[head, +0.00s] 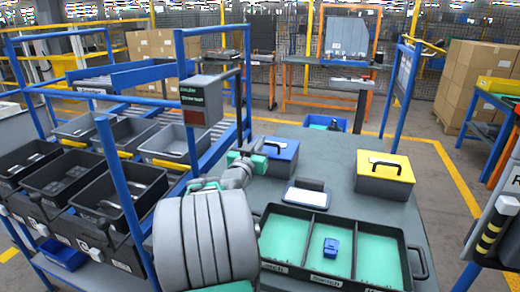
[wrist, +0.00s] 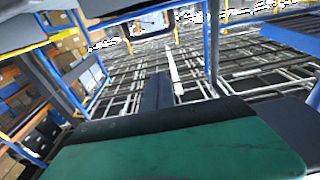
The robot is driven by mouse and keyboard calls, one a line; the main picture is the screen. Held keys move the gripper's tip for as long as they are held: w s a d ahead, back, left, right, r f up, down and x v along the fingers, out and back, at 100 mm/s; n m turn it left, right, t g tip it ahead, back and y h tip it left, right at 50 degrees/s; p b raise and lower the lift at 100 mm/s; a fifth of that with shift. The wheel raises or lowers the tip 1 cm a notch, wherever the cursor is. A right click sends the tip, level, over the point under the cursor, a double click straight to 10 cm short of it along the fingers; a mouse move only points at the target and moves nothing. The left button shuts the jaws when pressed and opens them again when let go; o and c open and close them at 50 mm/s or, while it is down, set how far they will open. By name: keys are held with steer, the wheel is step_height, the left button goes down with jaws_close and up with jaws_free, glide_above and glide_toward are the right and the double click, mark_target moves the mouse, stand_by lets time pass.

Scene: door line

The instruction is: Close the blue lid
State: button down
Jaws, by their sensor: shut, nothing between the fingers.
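A grey box with a blue lid (head: 283,148) stands on the grey table, in the middle of the head view. A dark handle shows on the lid. My arm and gripper hide the box's left side, and I cannot tell whether the lid lies fully flat. My gripper (head: 256,147), with teal parts, is shut and empty at the left side of this box. I cannot tell whether it touches the lid. In the wrist view a large teal surface with a black edge fills the bottom, and no blue lid can be made out there.
A box with a yellow lid (head: 390,166) stands to the right on the table (head: 338,150). A black organiser with teal compartments (head: 419,262) holds a small blue item (head: 331,247).

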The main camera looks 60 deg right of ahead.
steer(key=d, duration=0.5)
steer(key=w+d+p, duration=0.1)
steer(key=d, duration=0.1)
steer(key=shift+d+r, duration=0.25)
steer(key=shift+r, duration=0.15)
step_height(320, 180, down, 3)
steer(key=shift+w+r, duration=0.15)
steer(key=shift+r, duration=0.05)
steer(key=shift+a+f, duration=0.2)
steer(key=shift+f, duration=0.5)
